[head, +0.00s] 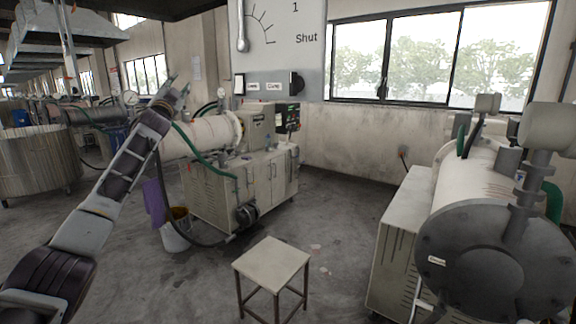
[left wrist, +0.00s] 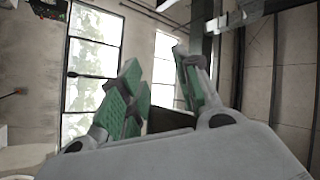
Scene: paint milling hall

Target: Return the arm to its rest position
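My left arm reaches up from the lower left of the head view. Its gripper (head: 179,84) is raised in the air, to the left of the grey control panel (head: 282,50) and apart from it in the picture. In the left wrist view the two green-padded fingers of the left gripper (left wrist: 156,58) stand apart with nothing seen between them. My right arm and gripper do not show in either view.
The panel has a lever (head: 242,38), a "Shut" mark and a dark knob (head: 296,84). A stool (head: 272,265) stands in front. A cabinet with a mill (head: 240,185) and a bucket (head: 176,235) stand behind. A large machine (head: 490,255) fills the right. Open floor lies between.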

